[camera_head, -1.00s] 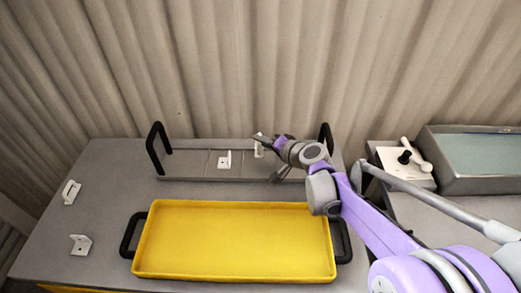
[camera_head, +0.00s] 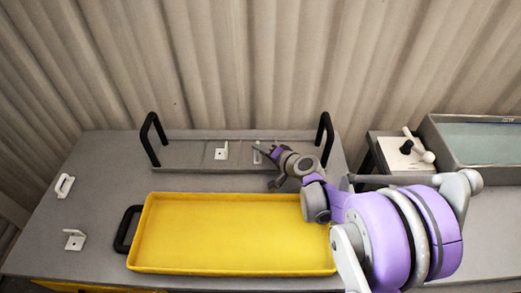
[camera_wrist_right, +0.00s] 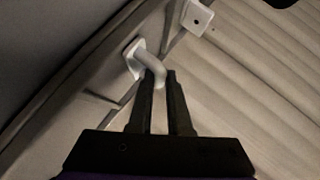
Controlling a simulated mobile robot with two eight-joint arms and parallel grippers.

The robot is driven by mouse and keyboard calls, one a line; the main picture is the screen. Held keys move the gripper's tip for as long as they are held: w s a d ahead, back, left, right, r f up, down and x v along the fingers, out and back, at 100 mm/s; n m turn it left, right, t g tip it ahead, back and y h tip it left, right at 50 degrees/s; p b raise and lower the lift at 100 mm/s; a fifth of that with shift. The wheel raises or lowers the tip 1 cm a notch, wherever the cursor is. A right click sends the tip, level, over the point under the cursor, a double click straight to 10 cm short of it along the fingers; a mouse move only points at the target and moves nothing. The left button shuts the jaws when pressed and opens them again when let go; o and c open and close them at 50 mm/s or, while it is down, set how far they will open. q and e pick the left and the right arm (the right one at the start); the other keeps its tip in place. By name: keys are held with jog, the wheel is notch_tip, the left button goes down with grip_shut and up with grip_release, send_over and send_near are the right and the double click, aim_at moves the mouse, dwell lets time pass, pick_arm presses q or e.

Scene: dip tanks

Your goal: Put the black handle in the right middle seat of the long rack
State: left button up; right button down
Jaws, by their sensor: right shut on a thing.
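The long grey rack (camera_head: 185,157) lies at the back of the table, with a tall black arch at each end. My right gripper (camera_head: 268,156) is over its right-middle part, shut on a pale handle (camera_head: 257,153). In the right wrist view, the fingertips (camera_wrist_right: 161,76) close on the bent end of this handle (camera_wrist_right: 138,60), its flange at the rack. I cannot tell whether it is fully seated. It looks pale, not black. A white bracket (camera_head: 221,152) with a hole is in the rack left of it; it also shows in the wrist view (camera_wrist_right: 197,17). My left gripper is out of view.
A yellow tray (camera_head: 230,235) fills the front of the table. A white handle (camera_head: 65,186) and a white bracket (camera_head: 75,240) lie at the left.

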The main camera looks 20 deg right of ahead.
jog(key=shift+f, duration=0.1)
jog(key=c, duration=0.8)
grip_release()
jog(key=shift+c, duration=0.2)
jog(key=shift+r, duration=0.25)
jog(key=p+v, duration=0.1)
jog(key=v, duration=1.1)
jog(key=shift+f, duration=0.1)
